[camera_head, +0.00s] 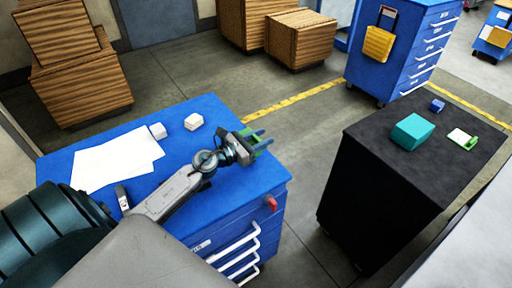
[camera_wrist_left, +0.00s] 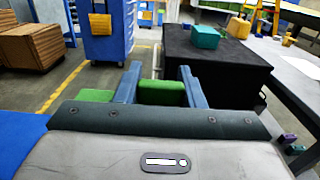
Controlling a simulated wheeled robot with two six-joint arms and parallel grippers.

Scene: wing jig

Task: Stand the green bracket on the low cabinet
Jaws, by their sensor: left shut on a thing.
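My left gripper (camera_head: 264,139) is shut on the green bracket (camera_head: 250,149) and holds it above the right end of the blue drawer cabinet. In the left wrist view, the bracket (camera_wrist_left: 162,92) shows between the two blue fingers, with another green part left of the left finger. Its lower part is hidden behind the gripper body. The low black cabinet (camera_head: 385,180) stands to the right, across a gap of floor, apart from the bracket; it also shows in the left wrist view (camera_wrist_left: 235,68). My right gripper is not in view.
On the black cabinet are a teal box (camera_head: 412,131), a small blue block (camera_head: 437,105) and a white-and-green item (camera_head: 463,138); its near part is clear. The blue drawer cabinet (camera_head: 225,205) bears papers (camera_head: 115,160) and small white blocks (camera_head: 193,121). A blue tool cart (camera_head: 405,45) stands behind.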

